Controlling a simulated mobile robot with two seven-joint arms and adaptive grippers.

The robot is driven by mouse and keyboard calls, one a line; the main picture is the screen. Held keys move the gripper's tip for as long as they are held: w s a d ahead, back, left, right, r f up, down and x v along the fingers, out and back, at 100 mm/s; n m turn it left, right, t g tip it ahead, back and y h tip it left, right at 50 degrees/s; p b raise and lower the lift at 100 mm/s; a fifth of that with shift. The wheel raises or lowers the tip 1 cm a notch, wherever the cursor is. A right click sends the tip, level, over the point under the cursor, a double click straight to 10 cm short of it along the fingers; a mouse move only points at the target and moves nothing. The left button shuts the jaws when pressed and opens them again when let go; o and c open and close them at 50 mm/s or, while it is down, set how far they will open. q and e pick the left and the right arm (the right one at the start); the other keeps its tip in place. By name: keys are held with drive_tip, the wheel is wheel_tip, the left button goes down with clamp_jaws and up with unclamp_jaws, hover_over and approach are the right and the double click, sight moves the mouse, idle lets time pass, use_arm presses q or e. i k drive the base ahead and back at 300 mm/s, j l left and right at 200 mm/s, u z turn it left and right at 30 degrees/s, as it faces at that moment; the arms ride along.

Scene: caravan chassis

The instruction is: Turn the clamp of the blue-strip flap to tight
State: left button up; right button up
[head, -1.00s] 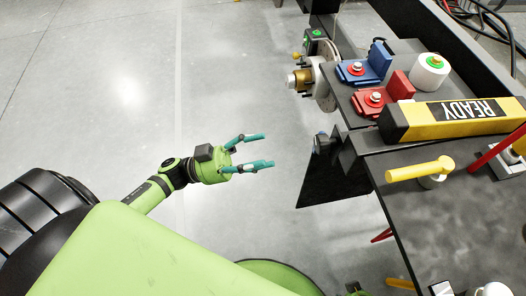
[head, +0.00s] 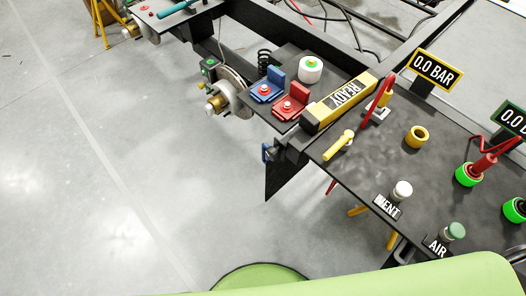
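A dark flap (head: 284,178) hangs below the left edge of the black bench, with its pointed lower end above the floor. A small blue-and-grey fitting (head: 267,152) sits at its upper left and may be its clamp. It is too small to tell how the clamp is turned. I cannot make out a blue strip on the flap's face, which is seen almost edge-on. Neither of my grippers is in view.
Blue (head: 268,88) and red (head: 291,104) brackets and a white roller (head: 310,68) stand above the flap. A yellow READY bar (head: 339,104) and yellow handle (head: 339,146) lie to its right. The grey floor (head: 120,170) at left is clear.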

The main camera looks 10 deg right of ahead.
sight(272, 153)
drive_tip(key=i+j+z, duration=0.1)
drive_tip(key=z, duration=1.55)
drive_tip(key=j+z, duration=0.45)
drive_tip(key=k+j+z, duration=0.15)
drive_tip(key=j+z, duration=0.3)
drive_tip(key=k+j+z, duration=0.15)
drive_tip(key=j+z, duration=0.25)
drive_tip(key=k+j+z, duration=0.2)
drive_tip(key=j+z, duration=0.25)
